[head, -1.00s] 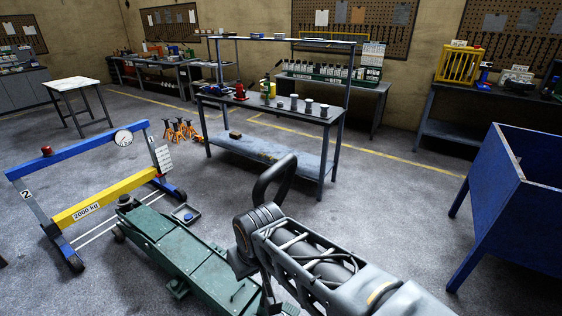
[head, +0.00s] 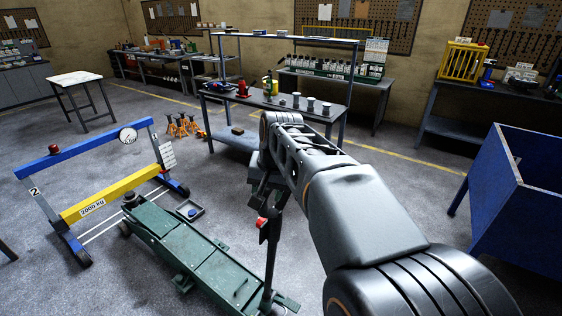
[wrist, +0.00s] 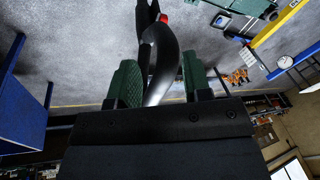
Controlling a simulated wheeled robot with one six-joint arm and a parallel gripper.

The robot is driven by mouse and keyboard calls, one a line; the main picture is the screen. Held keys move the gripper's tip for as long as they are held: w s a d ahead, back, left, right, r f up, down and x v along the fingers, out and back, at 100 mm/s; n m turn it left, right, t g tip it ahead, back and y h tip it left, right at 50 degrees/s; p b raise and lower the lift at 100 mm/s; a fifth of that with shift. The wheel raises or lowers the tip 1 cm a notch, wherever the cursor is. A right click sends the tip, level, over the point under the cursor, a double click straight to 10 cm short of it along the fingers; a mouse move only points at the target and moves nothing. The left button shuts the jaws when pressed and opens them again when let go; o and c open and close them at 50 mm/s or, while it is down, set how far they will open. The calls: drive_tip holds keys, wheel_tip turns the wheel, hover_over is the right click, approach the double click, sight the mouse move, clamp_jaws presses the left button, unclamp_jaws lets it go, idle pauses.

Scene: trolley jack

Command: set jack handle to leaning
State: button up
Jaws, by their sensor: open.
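The green trolley jack (head: 190,248) stands on the floor at the lower left of the head view. Its dark handle (head: 271,262) rises nearly upright from the jack's rear end, with a red part (head: 262,223) near its upper visible stretch. My arm and wrist hide the handle's top. In the wrist view my gripper (wrist: 160,80) is open, with one green-padded finger on each side of the curved handle (wrist: 163,62). The handle runs between the fingers, with gaps visible beside it; I cannot tell whether either pad touches it.
A blue and yellow press frame (head: 95,205) marked 2000 kg stands left of the jack. A small tray (head: 190,209) lies beside the jack. A workbench (head: 330,118) stands behind, with orange jack stands (head: 183,125) to its left. A blue bin (head: 510,200) is at right.

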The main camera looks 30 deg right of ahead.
drive_tip(key=shift+o, duration=1.1)
drive_tip(key=w+d+r+m+p, duration=0.3)
drive_tip(key=d+r+m, duration=0.2)
drive_tip(key=d+r, duration=0.4)
drive_tip(key=shift+w+d+r+y, duration=0.15)
drive_tip(key=shift+d+r+y, duration=0.1)
drive_tip(key=shift+y, duration=0.15)
drive_tip(key=shift+m, duration=0.3)
drive_tip(key=x, duration=0.8)
drive_tip(key=p+x, duration=0.1)
drive_tip(key=x, duration=0.4)
drive_tip(key=shift+w+d, duration=0.2)
drive_tip(key=shift+d, duration=0.15)
clamp_jaws()
